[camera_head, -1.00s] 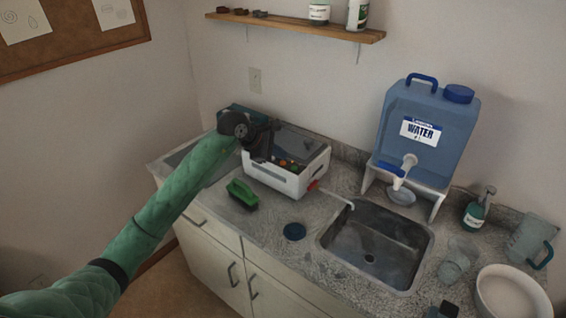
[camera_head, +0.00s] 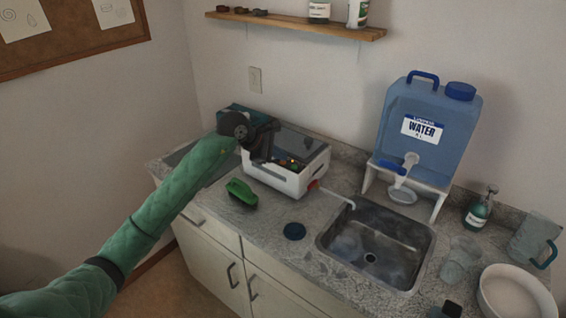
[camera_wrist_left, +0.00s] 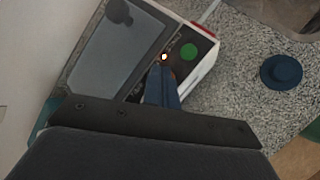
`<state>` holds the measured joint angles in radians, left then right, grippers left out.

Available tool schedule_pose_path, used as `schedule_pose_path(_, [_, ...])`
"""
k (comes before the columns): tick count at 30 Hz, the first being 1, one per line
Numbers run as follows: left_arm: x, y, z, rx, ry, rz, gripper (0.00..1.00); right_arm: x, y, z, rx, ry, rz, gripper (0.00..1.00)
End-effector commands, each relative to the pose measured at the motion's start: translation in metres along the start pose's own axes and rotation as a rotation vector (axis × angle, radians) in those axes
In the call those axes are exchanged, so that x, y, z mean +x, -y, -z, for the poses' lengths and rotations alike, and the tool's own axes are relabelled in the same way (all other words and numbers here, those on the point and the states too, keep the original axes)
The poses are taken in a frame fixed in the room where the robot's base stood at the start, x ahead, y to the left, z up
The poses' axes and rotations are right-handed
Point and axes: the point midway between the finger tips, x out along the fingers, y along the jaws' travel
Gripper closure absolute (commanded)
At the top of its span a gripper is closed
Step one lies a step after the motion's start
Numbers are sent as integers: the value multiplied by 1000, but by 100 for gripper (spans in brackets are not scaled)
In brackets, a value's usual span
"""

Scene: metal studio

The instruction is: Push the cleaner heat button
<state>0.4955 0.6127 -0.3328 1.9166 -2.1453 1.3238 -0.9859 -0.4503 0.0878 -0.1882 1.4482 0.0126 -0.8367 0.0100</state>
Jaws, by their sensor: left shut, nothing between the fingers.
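The cleaner (camera_head: 290,177) is a white box with a dark lid, standing on the counter left of the sink. In the left wrist view its control panel (camera_wrist_left: 204,42) shows a green round button (camera_wrist_left: 189,51) and a small lit orange-white light (camera_wrist_left: 164,57). My left gripper (camera_head: 262,160) is over the panel end of the cleaner. In the left wrist view its shut fingers (camera_wrist_left: 160,84) are at the panel, close to the lit spot. An orange bit shows beside the fingertips, mostly hidden. I cannot tell whether the fingers touch it. My right gripper is not in view.
A green brush (camera_head: 241,193) and a dark blue lid (camera_head: 294,231) lie in front of the cleaner. A sink (camera_head: 380,262) is to the right, with a blue water jug (camera_head: 430,125) on a stand behind it. A wooden shelf (camera_head: 300,27) hangs above.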

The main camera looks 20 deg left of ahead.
Motion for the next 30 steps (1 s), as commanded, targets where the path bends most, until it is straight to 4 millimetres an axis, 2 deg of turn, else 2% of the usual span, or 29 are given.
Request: schedule_pose_path(30, [0,0,1,1,-1,-1,100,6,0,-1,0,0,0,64])
